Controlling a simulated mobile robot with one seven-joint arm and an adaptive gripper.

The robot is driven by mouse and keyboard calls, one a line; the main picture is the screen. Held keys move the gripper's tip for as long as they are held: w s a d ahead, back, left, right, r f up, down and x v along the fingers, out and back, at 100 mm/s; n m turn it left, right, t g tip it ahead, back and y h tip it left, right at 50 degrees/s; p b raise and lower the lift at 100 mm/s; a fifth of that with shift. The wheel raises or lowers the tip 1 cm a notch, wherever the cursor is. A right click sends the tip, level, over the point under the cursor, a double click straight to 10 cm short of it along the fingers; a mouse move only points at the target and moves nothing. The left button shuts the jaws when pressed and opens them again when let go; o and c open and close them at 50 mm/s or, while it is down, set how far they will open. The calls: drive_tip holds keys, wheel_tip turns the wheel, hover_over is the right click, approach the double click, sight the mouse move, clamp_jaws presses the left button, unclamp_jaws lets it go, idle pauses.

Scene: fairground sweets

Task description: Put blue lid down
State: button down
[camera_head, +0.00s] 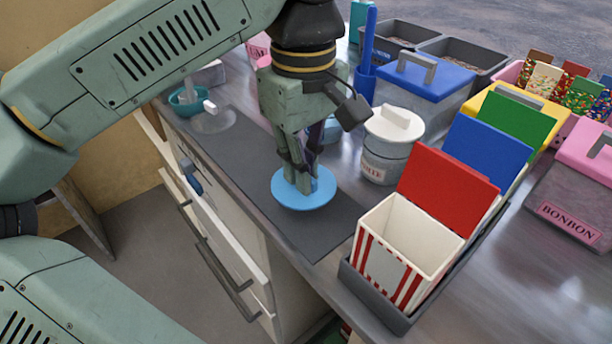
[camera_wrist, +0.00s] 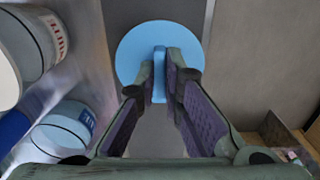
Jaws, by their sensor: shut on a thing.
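The blue lid (camera_head: 315,198) is a light-blue disc with an upright grip. It is over the dark grey mat (camera_head: 225,150) near the counter's front edge. My gripper (camera_head: 302,185) points down and its fingers are shut on the lid's grip. In the wrist view the lid (camera_wrist: 135,50) shows as a round disc with its grip between the fingertips (camera_wrist: 160,75). I cannot tell whether the lid touches the mat or hangs just above it.
A grey canister with a white lid (camera_head: 393,125) stands to the right of my gripper. A striped box with a red lid (camera_head: 448,190) stands in a dark tray at the front right. A teal bowl (camera_head: 188,103) is at the left. The mat has bare room in front of the lid.

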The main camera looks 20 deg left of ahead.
drive_tip(key=shift+w+f, duration=0.2)
drive_tip(key=shift+f, duration=0.75)
drive_tip(key=shift+w+f, duration=0.2)
drive_tip(key=shift+f, duration=0.7)
drive_tip(key=shift+f, duration=0.1)
drive_tip(key=c, duration=1.7)
unclamp_jaws()
wheel_tip(320, 180, up, 12)
drive_tip(key=p, duration=0.9)
